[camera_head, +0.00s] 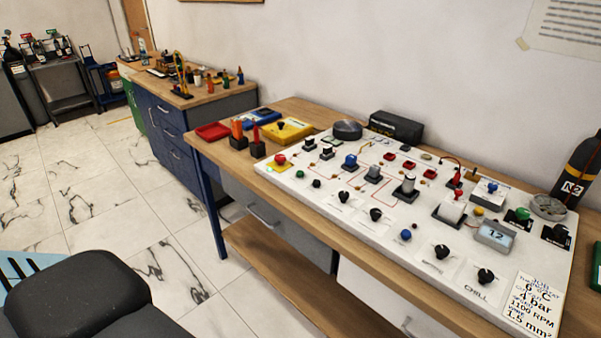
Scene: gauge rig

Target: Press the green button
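A small green button (299,174) sits at the left end of the white gauge panel (330,205), just below and right of a red mushroom button (280,160) on a yellow plate. A larger green knob-like part (522,213) stands near the panel's right end on a black base. Neither of my grippers is in view, and nothing covers the small green button.
The panel lies on a wooden bench (350,265) and carries several knobs, switches and a small display (495,235). A black N2 cylinder (582,165) stands at the right. A dark seat (75,295) fills the lower left. Tiled floor lies open at left.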

